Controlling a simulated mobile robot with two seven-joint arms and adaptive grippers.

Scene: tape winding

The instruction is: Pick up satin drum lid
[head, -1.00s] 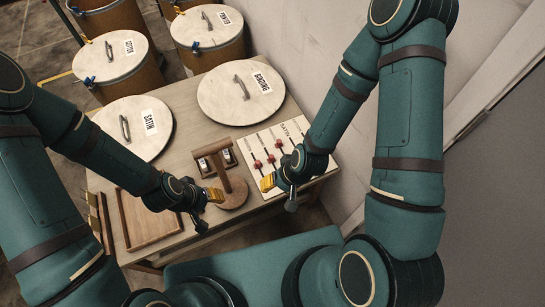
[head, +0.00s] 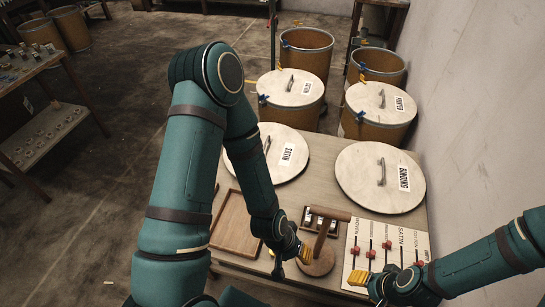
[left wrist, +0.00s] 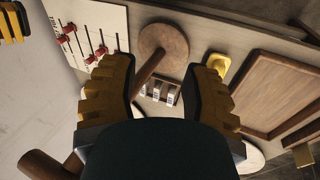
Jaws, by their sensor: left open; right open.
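The satin drum lid (head: 255,160) is a round pale disc with a bar handle and a SATIN label. It lies flat at the back left of the table in the head view. My left gripper (head: 303,255) is open and empty by the wooden stand, nearer the front than the lid. Its yellow fingers (left wrist: 158,90) are spread apart in the left wrist view. My right gripper (head: 358,279) is open over the front of the slider board, well away from the satin lid.
The BINDING lid (head: 365,195) lies to the right on the table (head: 318,160). A wooden stand (head: 316,262), a slider board (head: 407,240) with red knobs and a wooden tray (head: 228,235) occupy the front. Lidded and open drums (head: 307,52) stand behind the table.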

